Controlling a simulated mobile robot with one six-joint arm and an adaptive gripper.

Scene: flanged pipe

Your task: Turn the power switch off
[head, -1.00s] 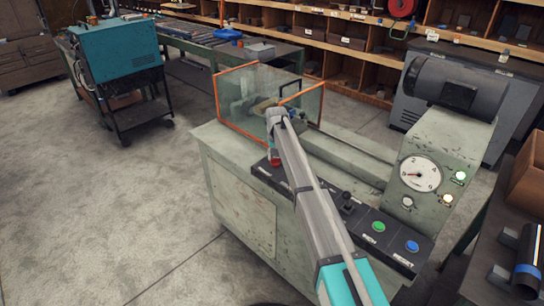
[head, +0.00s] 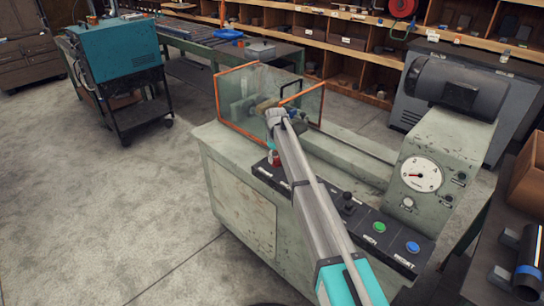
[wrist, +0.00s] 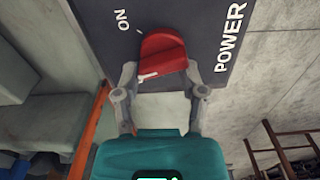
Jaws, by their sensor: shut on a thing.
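The red power switch knob (wrist: 163,50) sits on a dark panel (wrist: 210,12) with "POWER" printed at the right and "ON" at the upper left. A white mark shows at the knob's lower left, away from "ON". Any other position label is hidden. My gripper (wrist: 161,72) is shut on the knob, one finger on each side. In the head view the knob (head: 274,158) shows as a small red patch, mostly covered by my arm and gripper. The two indicator lamps (head: 461,178) beside the gauge are dark.
The bench machine (head: 235,195) carries a clear guard with orange edges (head: 217,105), a black lever (head: 347,202), a green button (head: 379,227), a blue button (head: 412,247) and a round gauge (head: 421,174). A teal unit on a cart (head: 115,55) stands at the upper left. Open floor lies left.

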